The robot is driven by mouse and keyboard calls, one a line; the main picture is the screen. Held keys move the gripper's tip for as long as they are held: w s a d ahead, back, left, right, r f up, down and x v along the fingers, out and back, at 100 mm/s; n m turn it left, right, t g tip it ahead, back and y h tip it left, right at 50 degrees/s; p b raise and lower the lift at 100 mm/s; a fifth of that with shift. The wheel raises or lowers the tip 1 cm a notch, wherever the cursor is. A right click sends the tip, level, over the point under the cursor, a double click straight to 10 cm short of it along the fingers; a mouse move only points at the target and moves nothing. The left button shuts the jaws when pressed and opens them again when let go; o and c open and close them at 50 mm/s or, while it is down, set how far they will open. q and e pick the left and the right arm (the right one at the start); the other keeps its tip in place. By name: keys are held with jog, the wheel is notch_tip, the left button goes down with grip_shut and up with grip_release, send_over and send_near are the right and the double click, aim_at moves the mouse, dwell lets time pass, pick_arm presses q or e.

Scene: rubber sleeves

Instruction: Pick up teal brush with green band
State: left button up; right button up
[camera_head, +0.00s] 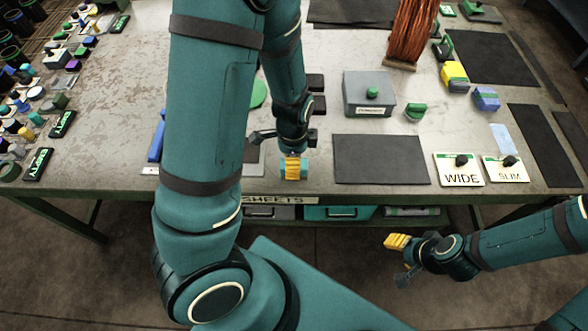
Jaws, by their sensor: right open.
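My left gripper (292,169) points down near the table's front edge, its yellow fingertips at a small teal piece (306,168). The piece shows on both sides of the fingertips. I cannot make out a green band on it, so I cannot tell if it is the teal brush, or whether the fingers are closed on it. My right gripper (396,242) is open and empty, in front of the table and clear of it. My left arm hides part of the tabletop.
A grey lidded box (360,104), a dark mat (380,173) and the WIDE (458,180) and SLIM (503,173) plates lie to the right. A copper-coloured bundle (411,30) stands behind. Small coloured items crowd the left end, beside EMPTY labels (38,163).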

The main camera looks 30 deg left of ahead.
pick_arm(q)
notch_tip(320, 180, down, 5)
jog(key=shift+w+d+f+b, duration=0.1)
jog(key=shift+b, duration=0.75)
jog(key=c, duration=1.3)
